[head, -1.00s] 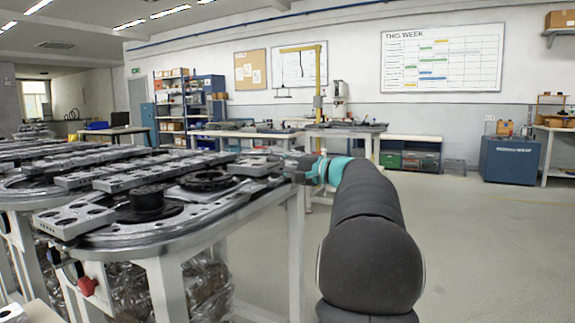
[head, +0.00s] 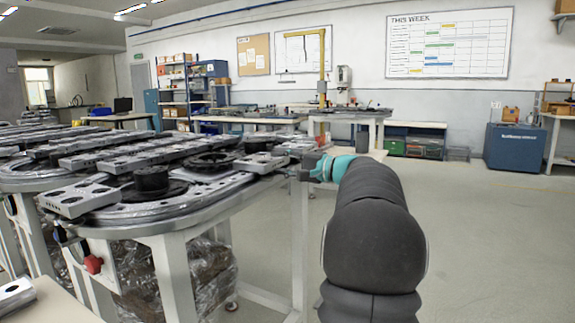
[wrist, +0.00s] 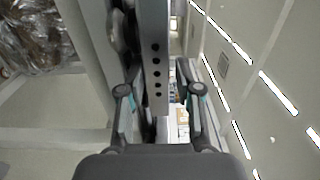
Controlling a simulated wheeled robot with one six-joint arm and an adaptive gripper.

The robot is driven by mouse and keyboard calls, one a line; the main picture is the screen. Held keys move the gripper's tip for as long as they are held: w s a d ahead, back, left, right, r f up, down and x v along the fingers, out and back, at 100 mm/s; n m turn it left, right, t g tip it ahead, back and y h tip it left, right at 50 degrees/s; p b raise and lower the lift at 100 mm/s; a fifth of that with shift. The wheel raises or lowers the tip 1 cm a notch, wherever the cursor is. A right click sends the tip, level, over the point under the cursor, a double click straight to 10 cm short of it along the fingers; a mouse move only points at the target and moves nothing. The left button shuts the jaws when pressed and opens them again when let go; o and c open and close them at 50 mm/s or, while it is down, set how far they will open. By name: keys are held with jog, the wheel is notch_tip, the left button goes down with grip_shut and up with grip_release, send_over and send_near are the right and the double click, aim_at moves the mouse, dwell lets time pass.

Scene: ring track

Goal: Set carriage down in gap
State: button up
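My gripper (head: 302,170) is at the right end of the near track table in the head view, where it is small and partly hidden by my arm. In the wrist view my gripper (wrist: 158,75) has its fingers on both sides of a grey carriage (wrist: 156,55) with a row of dark holes in its edge. A gap shows between the carriage and the right finger; contact on the left is unclear. Several grey carriages (head: 80,197) sit on the ring track (head: 150,214) in the head view. I cannot make out the gap at the gripper.
A black hub (head: 152,180) and a black disc (head: 208,161) stand on the track. A red knob (head: 94,265) is on the table's near side. A loose grey part (head: 15,295) lies at lower left. Open floor (head: 480,240) lies to the right, before a blue cabinet (head: 514,148).

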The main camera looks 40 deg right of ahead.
jog(key=shift+o, duration=0.3)
jog(key=shift+r, duration=0.1)
jog(key=shift+r, duration=0.2)
jog(key=shift+s+d+r+p, duration=0.1)
jog(key=shift+s+r+p, duration=0.05)
jog(key=shift+p, duration=0.25)
jog(key=b+v, duration=0.1)
jog(key=v, duration=1)
jog(key=shift+s, duration=0.35)
